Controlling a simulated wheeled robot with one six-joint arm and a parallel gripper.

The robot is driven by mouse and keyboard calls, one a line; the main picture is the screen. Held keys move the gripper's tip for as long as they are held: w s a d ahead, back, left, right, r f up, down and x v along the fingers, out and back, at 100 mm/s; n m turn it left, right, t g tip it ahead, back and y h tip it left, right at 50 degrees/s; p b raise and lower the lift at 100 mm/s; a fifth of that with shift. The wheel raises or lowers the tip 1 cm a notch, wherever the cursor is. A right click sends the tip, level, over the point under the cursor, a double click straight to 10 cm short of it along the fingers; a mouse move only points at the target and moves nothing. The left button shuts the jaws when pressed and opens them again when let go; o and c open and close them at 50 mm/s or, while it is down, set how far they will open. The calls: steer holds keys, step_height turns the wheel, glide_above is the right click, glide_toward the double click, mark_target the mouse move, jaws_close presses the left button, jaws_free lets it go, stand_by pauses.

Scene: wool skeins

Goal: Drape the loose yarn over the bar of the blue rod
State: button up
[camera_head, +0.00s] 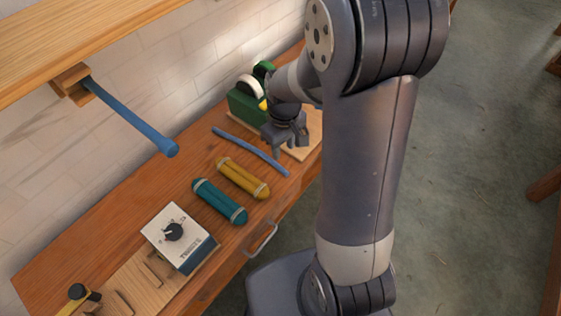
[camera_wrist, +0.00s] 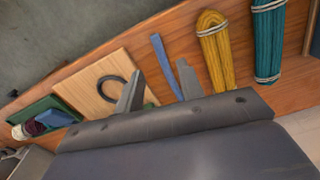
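The loose yarn is a thin blue strand (camera_head: 248,150) lying slightly bent on the wooden bench. In the wrist view part of the strand (camera_wrist: 166,66) shows between my two fingers; the rest is hidden behind the gripper. The blue rod (camera_head: 130,118) sticks out from a wooden block under the shelf, with a rounded free end, and its bar is bare. My gripper (camera_head: 286,149) is low over the bench near the strand's right half. In the wrist view its fingers (camera_wrist: 160,87) stand apart, with nothing seen clamped between them.
A yellow skein (camera_head: 243,178) and a teal skein (camera_head: 219,202) lie beside the strand. A green device (camera_head: 246,105) and a wooden board (camera_wrist: 99,80) are close to my gripper. The shelf (camera_head: 90,40) overhangs the bench.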

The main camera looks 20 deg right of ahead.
mark_target(283, 172)
steer(key=f+b, duration=0.2)
steer(key=f, duration=0.1)
steer(key=f+b, duration=0.3)
steer(key=f, duration=0.1)
steer(key=w+f+b, duration=0.1)
steer(key=f+b, duration=0.2)
steer(key=f, duration=0.1)
steer(key=shift+d+f, duration=0.1)
steer(key=c, duration=0.7)
stand_by(0.3)
step_height(283, 172, up, 12)
steer(key=p, duration=0.9)
steer(key=s+a+r+p, duration=0.1)
steer(key=a+r+p, duration=0.1)
steer(key=a+r, duration=0.4)
steer(key=s+a+r+p, duration=0.1)
steer(key=a+r+p, duration=0.2)
steer(key=a+r, duration=0.2)
steer(key=s+a+r+p, duration=0.1)
steer(key=a+r+p, duration=0.2)
steer(key=a+r, duration=0.3)
steer(key=shift+s+a+r, duration=0.25)
steer(key=shift+a+r, duration=0.1)
steer(key=shift+a, duration=0.25)
